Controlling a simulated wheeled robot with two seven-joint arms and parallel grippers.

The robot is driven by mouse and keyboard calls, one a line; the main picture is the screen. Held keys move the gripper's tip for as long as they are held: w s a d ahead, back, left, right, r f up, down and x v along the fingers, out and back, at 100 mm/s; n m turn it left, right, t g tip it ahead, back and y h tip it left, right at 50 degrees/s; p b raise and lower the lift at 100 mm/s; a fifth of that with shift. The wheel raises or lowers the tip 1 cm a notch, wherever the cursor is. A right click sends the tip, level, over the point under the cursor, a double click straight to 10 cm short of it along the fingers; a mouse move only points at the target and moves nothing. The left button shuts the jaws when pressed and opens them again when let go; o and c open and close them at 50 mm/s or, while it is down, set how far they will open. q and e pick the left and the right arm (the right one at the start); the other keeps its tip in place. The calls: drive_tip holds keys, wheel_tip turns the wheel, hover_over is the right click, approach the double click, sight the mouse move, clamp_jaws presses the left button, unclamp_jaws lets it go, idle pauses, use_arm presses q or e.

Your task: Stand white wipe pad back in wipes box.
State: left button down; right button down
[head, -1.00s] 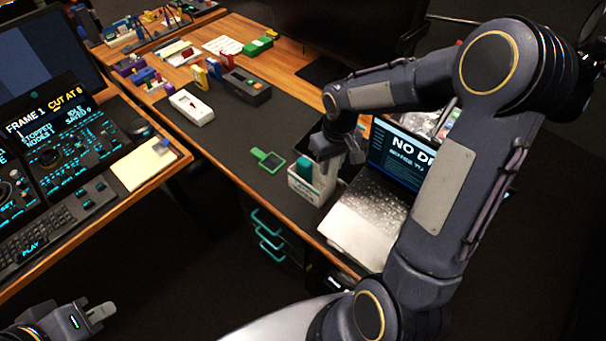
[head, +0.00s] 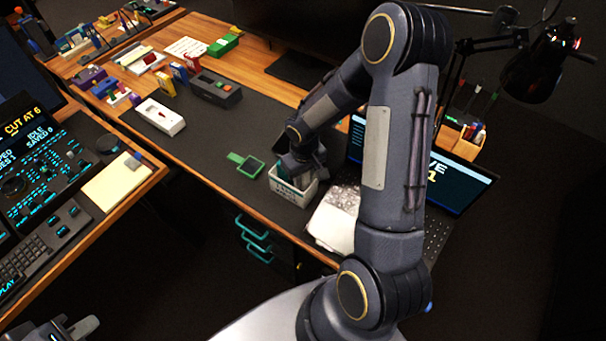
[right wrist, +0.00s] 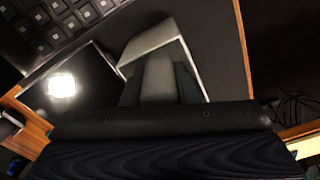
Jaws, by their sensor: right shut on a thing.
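The wipes box (head: 290,193) is a small white open box on the dark desk mat, near the desk's front edge. Something teal stands inside it. My right gripper (head: 304,172) is at the box's top opening, pointing down. In the right wrist view, my right gripper (right wrist: 158,92) is shut on a pale block, which I take for the white wipe pad (right wrist: 158,72). In the head view the pad is hidden by the gripper, so I cannot tell how deep it sits in the box. My left gripper (head: 82,328) is at the bottom left, away from the desk; its jaw gap is unclear.
An open laptop (head: 333,228) stands just right of the box, partly behind my right arm. A green-framed item (head: 247,165) lies left of the box. A white device (head: 160,116) and a dark box (head: 213,88) are farther back. The mat between them is clear.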

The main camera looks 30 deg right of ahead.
drive_tip(key=shift+f+b, duration=0.6)
drive_tip(key=shift+b, duration=0.15)
drive_tip(key=c, duration=1.4)
unclamp_jaws()
drive_tip(key=shift+c, duration=0.2)
